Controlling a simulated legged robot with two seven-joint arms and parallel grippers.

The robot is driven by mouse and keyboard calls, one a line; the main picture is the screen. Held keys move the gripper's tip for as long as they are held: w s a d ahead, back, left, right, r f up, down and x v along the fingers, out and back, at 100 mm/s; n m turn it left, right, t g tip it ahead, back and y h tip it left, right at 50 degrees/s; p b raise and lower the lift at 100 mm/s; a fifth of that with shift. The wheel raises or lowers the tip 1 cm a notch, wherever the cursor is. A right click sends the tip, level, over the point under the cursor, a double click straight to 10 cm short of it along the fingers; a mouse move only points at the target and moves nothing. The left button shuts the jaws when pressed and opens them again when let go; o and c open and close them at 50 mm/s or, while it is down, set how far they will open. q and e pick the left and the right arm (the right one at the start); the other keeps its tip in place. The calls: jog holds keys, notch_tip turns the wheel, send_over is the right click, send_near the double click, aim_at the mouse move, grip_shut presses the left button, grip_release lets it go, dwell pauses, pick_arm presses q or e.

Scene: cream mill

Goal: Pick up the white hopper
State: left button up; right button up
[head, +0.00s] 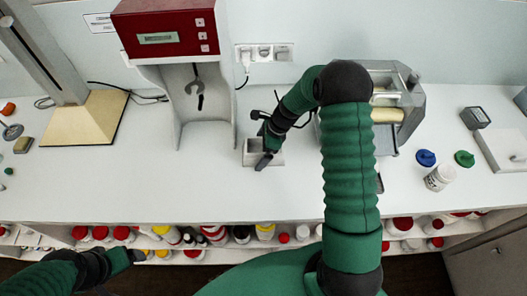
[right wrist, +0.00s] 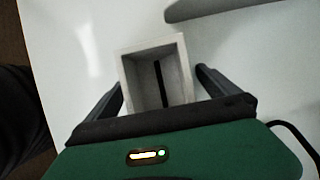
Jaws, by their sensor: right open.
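The white hopper is a small open-topped box with a dark slot inside. It stands on the bench in the head view (head: 248,157), partly hidden by my right gripper (head: 264,155). In the right wrist view the hopper (right wrist: 127,70) sits between the two dark fingers of my right gripper (right wrist: 159,79). The gripper is open, with a finger on either side of the box and a visible gap at the right. I cannot tell whether the left finger touches it. My left gripper (head: 137,256) is low at the left, in front of the bench edge; its jaws are unclear.
A red-topped machine (head: 165,32) stands behind the hopper, left of it. A grey roller mill (head: 408,105) is at the right, partly behind my arm. Blue (head: 426,158) and green (head: 464,158) caps and a white jar (head: 439,178) lie further right. The bench front (head: 160,205) is clear.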

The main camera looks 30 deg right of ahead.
jog(key=shift+a, duration=0.1)
jog(key=c, duration=0.5)
jog(key=shift+d, duration=0.2)
jog(key=c, duration=1)
jog(key=shift+o, duration=0.2)
